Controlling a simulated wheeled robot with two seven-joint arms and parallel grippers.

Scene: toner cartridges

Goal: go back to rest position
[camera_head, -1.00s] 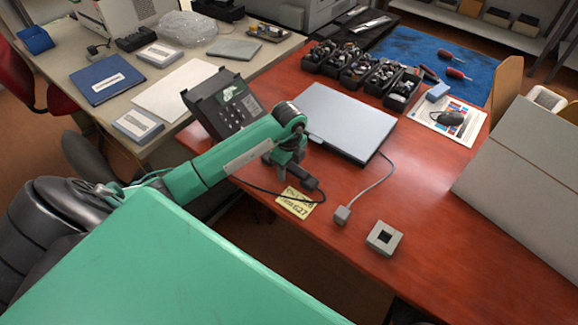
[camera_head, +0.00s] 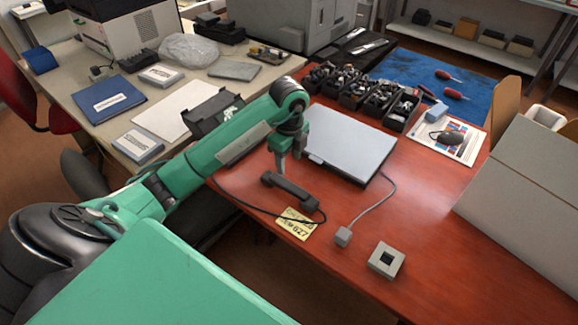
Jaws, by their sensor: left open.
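My left gripper (camera_head: 282,168) hangs pointing down at the end of my green left arm, over the red-brown desk near its front edge. It is open, with nothing seen between its fingers. A black phone handset (camera_head: 290,192) lies just below and in front of it, with its cord looping along the desk edge. I cannot tell the exact gap between fingertips and handset. My right gripper is not in view.
A closed grey laptop (camera_head: 350,142) lies right of the gripper. A yellow note (camera_head: 295,223), a small cable plug (camera_head: 343,236) and a square socket box (camera_head: 386,260) lie near the front edge. A large grey box (camera_head: 525,195) stands at right. Black parts bins (camera_head: 360,92) stand behind.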

